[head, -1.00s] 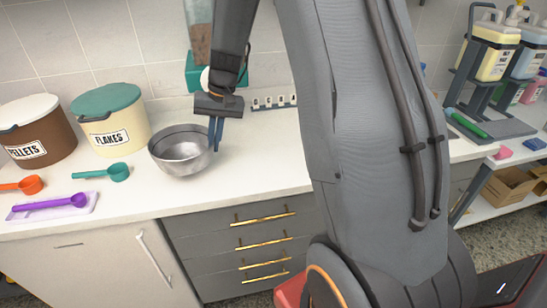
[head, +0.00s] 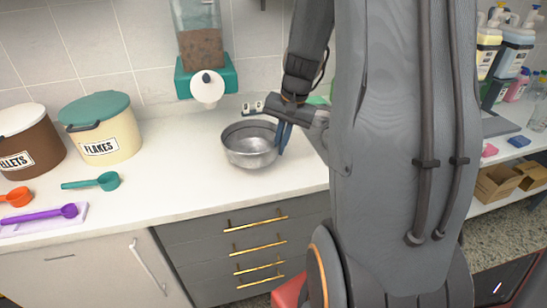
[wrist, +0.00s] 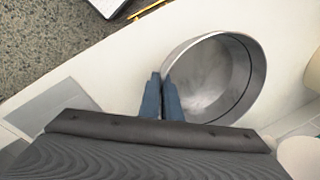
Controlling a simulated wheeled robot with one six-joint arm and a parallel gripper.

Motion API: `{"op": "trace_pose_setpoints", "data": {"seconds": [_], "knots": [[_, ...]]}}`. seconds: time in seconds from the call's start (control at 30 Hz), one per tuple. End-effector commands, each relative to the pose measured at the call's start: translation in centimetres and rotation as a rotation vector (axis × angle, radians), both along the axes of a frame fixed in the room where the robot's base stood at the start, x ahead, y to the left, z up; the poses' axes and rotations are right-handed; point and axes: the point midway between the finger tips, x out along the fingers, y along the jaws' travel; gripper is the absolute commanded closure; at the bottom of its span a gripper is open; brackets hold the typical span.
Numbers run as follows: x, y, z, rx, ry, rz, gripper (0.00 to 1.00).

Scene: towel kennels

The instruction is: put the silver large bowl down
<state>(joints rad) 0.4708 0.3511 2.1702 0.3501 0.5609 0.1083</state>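The silver large bowl (head: 252,150) is upright at the counter (head: 190,185), in front of the dispenser. Its base is at or close to the counter top; I cannot tell if it touches. My gripper (head: 283,138) is at the bowl's right side in the head view, with its blue fingers at the rim. In the wrist view, my gripper (wrist: 162,97) has its fingers close together on the edge of the bowl (wrist: 215,75), which looks empty inside.
The flakes tub (head: 105,135), a teal scoop (head: 95,182) and a purple scoop (head: 45,214) are to the left. A dispenser (head: 200,45) hangs on the wall behind. The counter between the flakes tub and the bowl is clear. Drawers (head: 245,245) are below.

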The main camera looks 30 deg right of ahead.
Motion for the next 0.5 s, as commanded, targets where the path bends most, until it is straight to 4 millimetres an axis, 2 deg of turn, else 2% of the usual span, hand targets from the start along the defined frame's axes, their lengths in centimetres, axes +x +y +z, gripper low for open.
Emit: {"op": "trace_pose_setpoints", "data": {"seconds": [0.17, 0.33, 0.5], "knots": [[0.0, 0.0, -1.4, 0.001, 0.001, 0.000, 1.00], [0.0, 0.1, -3.7, 0.002, 0.002, 0.000, 1.00], [0.0, 0.0, -4.7, 0.000, -0.001, 0.001, 1.00]]}}
